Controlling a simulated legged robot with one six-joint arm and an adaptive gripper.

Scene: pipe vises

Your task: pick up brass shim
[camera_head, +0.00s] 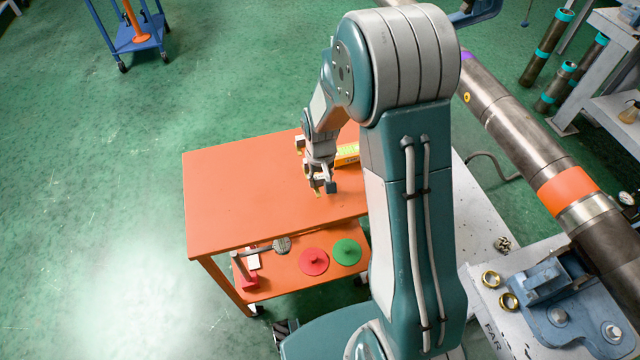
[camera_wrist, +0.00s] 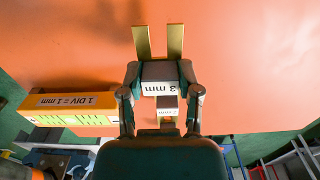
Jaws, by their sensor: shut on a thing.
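A forked brass shim (camera_wrist: 175,42) with a grey block marked "3 mm" shows in the wrist view. My gripper (camera_wrist: 159,72) is shut on its grey block, a finger on each side, and the two brass legs point up the picture. In the head view my gripper (camera_head: 322,187) is low over the orange table (camera_head: 235,205), with a little brass showing (camera_head: 318,194) at its tips. I cannot tell whether the shim touches the table. A second, smaller-looking block marked "2 mm" (camera_wrist: 167,106) is behind it, partly hidden by my gripper.
A yellow gauge block (camera_wrist: 70,110) marked "1 DIV = 1 mm" lies beside my gripper. Red (camera_head: 314,262) and green (camera_head: 347,252) discs rest on the lower shelf. A long pipe (camera_head: 520,145) and a blue vise part (camera_head: 560,285) stand at right. The table's left half is clear.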

